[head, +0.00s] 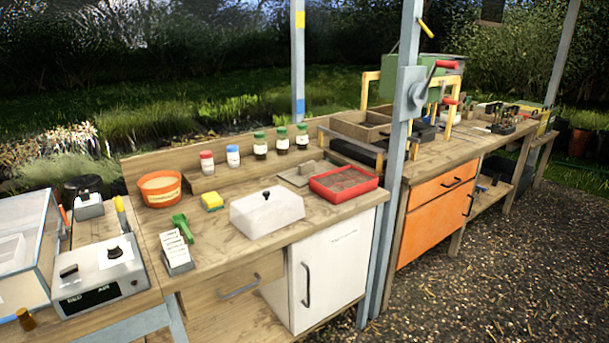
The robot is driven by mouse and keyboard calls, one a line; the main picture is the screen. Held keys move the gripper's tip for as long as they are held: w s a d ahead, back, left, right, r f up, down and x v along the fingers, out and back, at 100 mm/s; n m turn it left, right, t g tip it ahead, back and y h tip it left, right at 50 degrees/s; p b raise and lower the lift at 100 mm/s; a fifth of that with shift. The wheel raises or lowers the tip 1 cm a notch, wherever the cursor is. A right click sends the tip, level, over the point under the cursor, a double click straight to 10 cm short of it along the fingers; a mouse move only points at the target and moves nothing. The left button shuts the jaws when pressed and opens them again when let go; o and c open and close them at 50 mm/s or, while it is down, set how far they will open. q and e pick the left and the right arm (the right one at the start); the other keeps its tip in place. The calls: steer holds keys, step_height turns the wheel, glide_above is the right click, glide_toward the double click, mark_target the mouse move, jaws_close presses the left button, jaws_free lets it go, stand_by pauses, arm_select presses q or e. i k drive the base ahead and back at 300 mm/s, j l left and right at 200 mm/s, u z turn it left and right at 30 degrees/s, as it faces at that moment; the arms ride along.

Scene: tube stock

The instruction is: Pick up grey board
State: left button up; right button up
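A flat grey board (293,178) lies on the wooden bench, behind the white lidded box and left of the red tray. A small grey-brown piece stands at its right back edge; I cannot tell whether it is part of the board. The board's front edge is close to the white box (266,214), which has a black knob on top. Neither of my grippers is in view.
The red tray (343,193) of dark soil sits right of the board. Several capped jars stand on the rear ledge. An orange pot (160,188), yellow sponge (212,201), green scoop (182,226) and label holder (177,254) are leftward. A grey post (388,200) rises on the right.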

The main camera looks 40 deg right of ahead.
mark_target(299, 176)
steer(key=z, duration=1.4)
steer(key=i+l+u, duration=0.2)
steer(key=i+l, duration=0.15)
steer(key=l, duration=0.2)
